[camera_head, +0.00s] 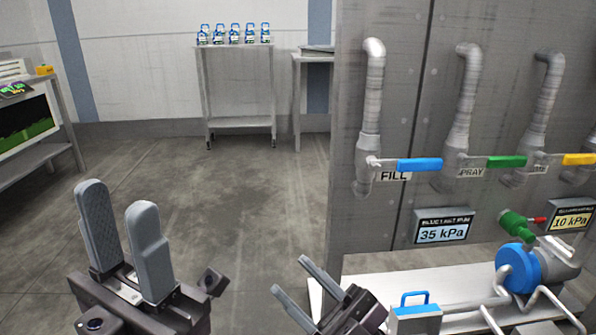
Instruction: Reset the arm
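My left gripper (118,199) stands at the lower left with its two grey fingers pointing up. The fingers are apart with nothing between them. My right gripper (291,275) is low in the middle, its fingers pointing up and to the left. They are also apart and empty. It is left of a small box with a blue handle (416,321). Neither gripper appears to touch anything. Most of both arms is out of view.
A grey panel at right carries pipes and valves with blue (419,165), green (506,161) and yellow (579,159) handles. A blue pump (518,270) sits on a white bench (460,277). A rear cart (239,121) holds several bottles. Floor between is clear.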

